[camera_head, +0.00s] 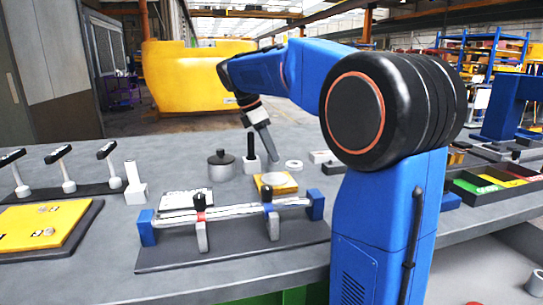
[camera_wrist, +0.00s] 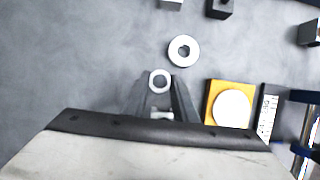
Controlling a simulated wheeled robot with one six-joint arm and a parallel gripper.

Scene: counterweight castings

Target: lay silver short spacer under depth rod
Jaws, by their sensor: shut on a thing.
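My gripper (camera_wrist: 160,101) points down over the grey bench and is shut on a small silver ring, which I take as the silver short spacer (camera_wrist: 160,73). In the head view my gripper (camera_head: 269,157) is above the bench, behind the yellow block; the held ring cannot be made out there. A second pale ring (camera_wrist: 184,50) lies flat on the bench ahead of my fingers, also in the head view (camera_head: 294,164). A yellow block (camera_head: 289,188) with a round silver disc (camera_wrist: 232,108) is to the right in the wrist view. I cannot tell which thing is the depth rod.
A fixture with silver bars (camera_head: 235,211) and upright clamps stands at the front. A dark grey lidded cylinder (camera_head: 221,167) and a white block with a black post (camera_head: 251,147) stand behind it. Colored bins (camera_head: 490,187) are at right. Bench left of my gripper in the wrist view is clear.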

